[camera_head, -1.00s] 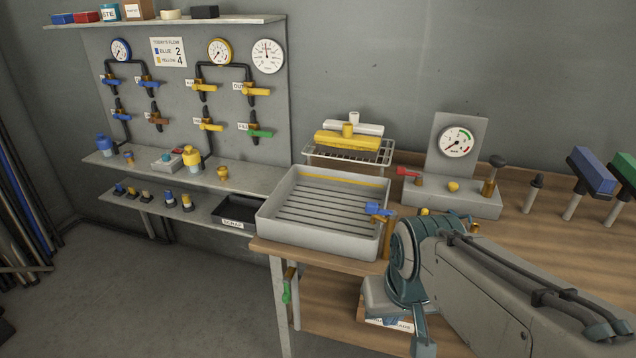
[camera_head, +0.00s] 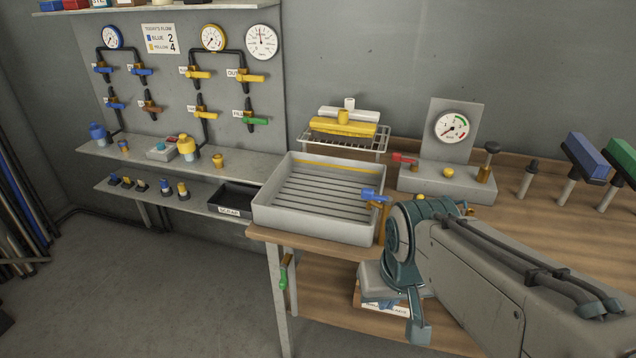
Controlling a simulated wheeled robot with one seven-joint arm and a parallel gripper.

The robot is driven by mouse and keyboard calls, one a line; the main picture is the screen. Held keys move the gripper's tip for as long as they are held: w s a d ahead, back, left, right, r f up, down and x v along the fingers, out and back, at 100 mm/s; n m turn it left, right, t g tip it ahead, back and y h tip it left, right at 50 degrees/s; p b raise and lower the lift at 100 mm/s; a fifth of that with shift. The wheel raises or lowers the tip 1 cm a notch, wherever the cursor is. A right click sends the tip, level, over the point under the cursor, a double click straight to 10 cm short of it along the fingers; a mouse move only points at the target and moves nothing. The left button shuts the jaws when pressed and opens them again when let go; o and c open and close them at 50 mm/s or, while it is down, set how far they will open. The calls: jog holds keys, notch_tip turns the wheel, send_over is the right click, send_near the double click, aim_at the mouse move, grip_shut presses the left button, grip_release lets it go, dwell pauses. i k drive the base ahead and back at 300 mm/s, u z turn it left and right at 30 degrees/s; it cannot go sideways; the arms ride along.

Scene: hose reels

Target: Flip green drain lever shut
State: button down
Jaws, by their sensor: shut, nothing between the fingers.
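A green lever (camera_head: 284,278) hangs roughly upright on a brass fitting under the left end of the bench, beside the front leg and below the grey ribbed tray (camera_head: 315,234). Another green-handled valve (camera_head: 256,121) sits on the wall panel at the lower right, its handle lying sideways; its small label is hard to read. My arm fills the lower right, with its teal joint right of the tray. I cannot make out my gripper's fingers, and nothing of mine is seen touching either green lever.
A blue-handled tap (camera_head: 373,195) stands at the tray's right edge. A gauge stand with a red lever (camera_head: 403,158) is behind my arm. A box lies on the lower shelf (camera_head: 315,288). The floor (camera_head: 170,290) left of the bench is clear.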

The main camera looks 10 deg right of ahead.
aim_at(284, 284)
jog(key=u, duration=0.55)
jog(key=k, duration=0.65)
jog(key=u, duration=0.75)
jog(key=i, duration=0.55)
jog(key=z, duration=0.7)
jog(key=i, duration=0.6)
jog(key=z, duration=0.65)
